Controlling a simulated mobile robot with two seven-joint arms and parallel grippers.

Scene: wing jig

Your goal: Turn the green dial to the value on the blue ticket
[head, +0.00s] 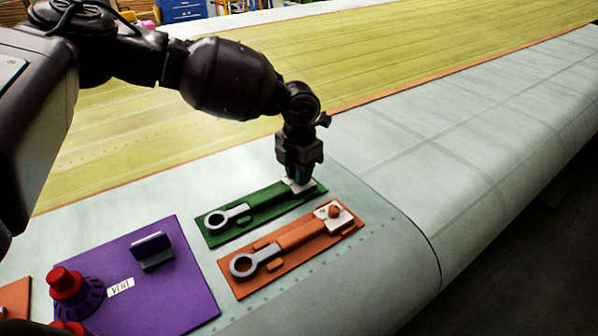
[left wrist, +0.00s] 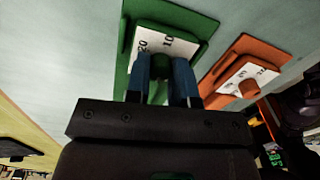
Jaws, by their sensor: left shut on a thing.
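The green panel (head: 262,221) lies on the pale wing skin, with a grey ring-ended handle at its near end and a white scale at its far end. My left gripper (head: 298,179) points down over that scale and hides most of the dial in the head view. In the left wrist view the green dial knob (left wrist: 160,68) stands between the two bluish fingers of my left gripper (left wrist: 162,78), which are shut on it. The scale (left wrist: 180,47) shows the numbers 20 and 10. I cannot make out a blue ticket in either view. My right gripper is not in view.
An orange panel (head: 291,246) with its own scale and orange knob (head: 333,212) lies close beside the green one. A purple panel (head: 190,294) nearer me carries a dark bracket (head: 152,252), a label and red knobs (head: 65,282). The wing surface to the right is clear.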

